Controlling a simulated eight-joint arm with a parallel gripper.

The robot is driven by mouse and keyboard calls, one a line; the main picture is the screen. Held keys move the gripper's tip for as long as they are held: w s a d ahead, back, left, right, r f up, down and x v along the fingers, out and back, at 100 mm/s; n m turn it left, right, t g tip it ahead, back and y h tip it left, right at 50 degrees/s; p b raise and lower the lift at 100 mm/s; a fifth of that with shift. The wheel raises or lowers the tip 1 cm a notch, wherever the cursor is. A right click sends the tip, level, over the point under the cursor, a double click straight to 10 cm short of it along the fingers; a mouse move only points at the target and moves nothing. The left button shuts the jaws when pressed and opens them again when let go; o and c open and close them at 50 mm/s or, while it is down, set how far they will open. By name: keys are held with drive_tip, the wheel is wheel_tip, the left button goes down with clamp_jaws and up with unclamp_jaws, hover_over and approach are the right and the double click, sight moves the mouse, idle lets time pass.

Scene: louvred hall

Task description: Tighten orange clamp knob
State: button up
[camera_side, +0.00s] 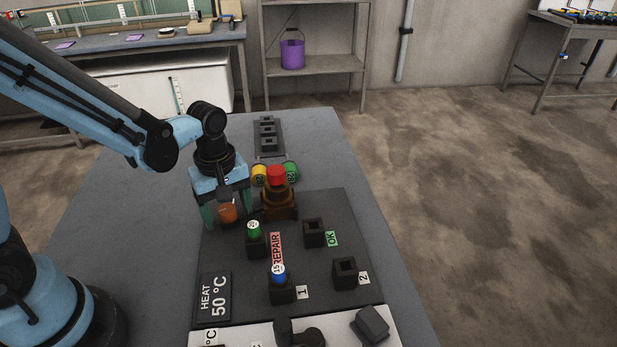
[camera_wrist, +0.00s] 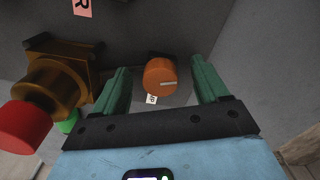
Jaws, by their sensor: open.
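The orange clamp knob (camera_side: 228,212) is a round knob at the left edge of the dark panel. In the wrist view the orange knob (camera_wrist: 157,79) shows a pale line across its face, pointing to the right. My gripper (camera_wrist: 159,68) is open, with one green finger on each side of the knob and a visible gap to both. In the side view my gripper (camera_side: 226,202) points down over the knob. A brass-brown fixture (camera_side: 280,207) with a red cylinder (camera_side: 276,175) in it stands just right of the knob. The knob's base is partly hidden.
A yellow cylinder (camera_side: 259,177) and a green one (camera_side: 291,172) stand behind the fixture. Black sockets hold a green-topped piece (camera_side: 253,229) and a blue-topped piece (camera_side: 278,274). The sockets marked OK (camera_side: 315,234) and 2 (camera_side: 345,273) look empty. The table's right side is clear.

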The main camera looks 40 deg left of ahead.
drive_tip(key=shift+r, duration=3.25)
wheel_tip(320, 180, up, 12)
drive_tip(key=m+t, duration=0.5)
drive_tip(key=m, duration=0.5)
hover_over(226, 209)
drive_tip(key=s+a, duration=0.1)
drive_tip(key=s, duration=0.2)
wheel_tip(226, 209, down, 5)
drive_tip(key=m+t, duration=0.1)
drive_tip(key=f+m, duration=0.1)
drive_tip(key=shift+a+m+t, duration=0.1)
drive_tip(key=shift+m+t, duration=0.3)
drive_tip(key=shift+f+m, duration=0.15)
drive_tip(key=shift+m, duration=0.25)
drive_tip(key=shift+c, duration=1.1)
drive_tip(key=shift+w+d+f+g, duration=0.2)
drive_tip(key=shift+w+f+g, duration=0.35)
drive_tip(key=shift+f+g, duration=0.95)
drive_tip(key=shift+w+d+f+g, duration=0.2)
drive_tip(key=shift+w+f+g, duration=0.45)
drive_tip(key=shift+f, duration=1.4)
drive_tip(key=shift+w+d+f+g, duration=0.2)
drive_tip(key=shift+w+f+g, duration=0.25)
drive_tip(key=shift+f+g, duration=1.1)
